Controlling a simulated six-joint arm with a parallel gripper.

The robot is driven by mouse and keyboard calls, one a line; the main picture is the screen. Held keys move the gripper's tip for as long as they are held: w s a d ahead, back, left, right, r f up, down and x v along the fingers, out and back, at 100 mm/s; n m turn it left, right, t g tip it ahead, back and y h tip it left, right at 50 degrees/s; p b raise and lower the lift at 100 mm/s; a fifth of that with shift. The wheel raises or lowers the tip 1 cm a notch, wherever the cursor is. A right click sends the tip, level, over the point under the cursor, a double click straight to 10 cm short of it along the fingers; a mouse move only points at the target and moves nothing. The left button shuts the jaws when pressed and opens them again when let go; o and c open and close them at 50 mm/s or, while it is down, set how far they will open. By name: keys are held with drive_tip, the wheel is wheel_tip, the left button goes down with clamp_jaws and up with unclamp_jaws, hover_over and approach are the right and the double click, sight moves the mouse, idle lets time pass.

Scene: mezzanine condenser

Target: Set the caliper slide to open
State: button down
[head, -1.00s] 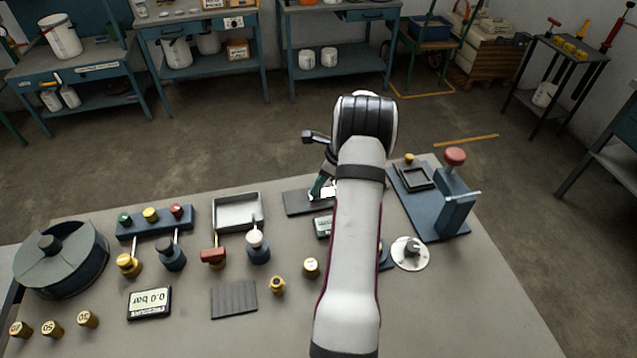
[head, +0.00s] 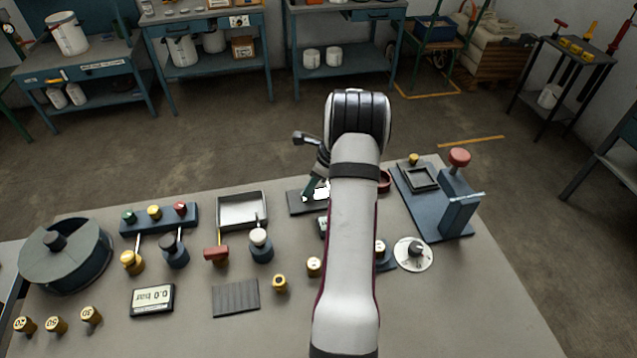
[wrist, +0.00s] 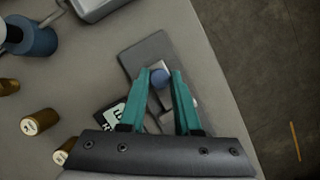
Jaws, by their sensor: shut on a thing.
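The caliper's dark flat plate (head: 301,203) lies near the far edge of the bench. It also shows in the wrist view (wrist: 146,50). A round blue knob (wrist: 160,77) stands on the caliper's slide, and a light metal part shows between the fingers. My gripper (wrist: 161,76) has its teal fingers closed on the knob from both sides. In the head view my gripper (head: 317,192) is over the plate's right part, partly hidden by my arm. A small display (wrist: 112,117) sits beside the caliper, partly covered by my gripper.
A grey tray (head: 243,210) stands left of the caliper. A blue press with a red knob (head: 459,157) stands to the right. Levers with a white knob (head: 259,237) and a red handle (head: 216,254) are nearer.

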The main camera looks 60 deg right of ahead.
drive_tip(key=shift+w+a, duration=0.2)
drive_tip(key=shift+a, duration=0.05)
drive_tip(key=c, duration=0.6)
unclamp_jaws()
drive_tip(key=shift+d, duration=0.1)
drive_tip(key=v, duration=1.6)
drive_tip(key=shift+f, duration=0.1)
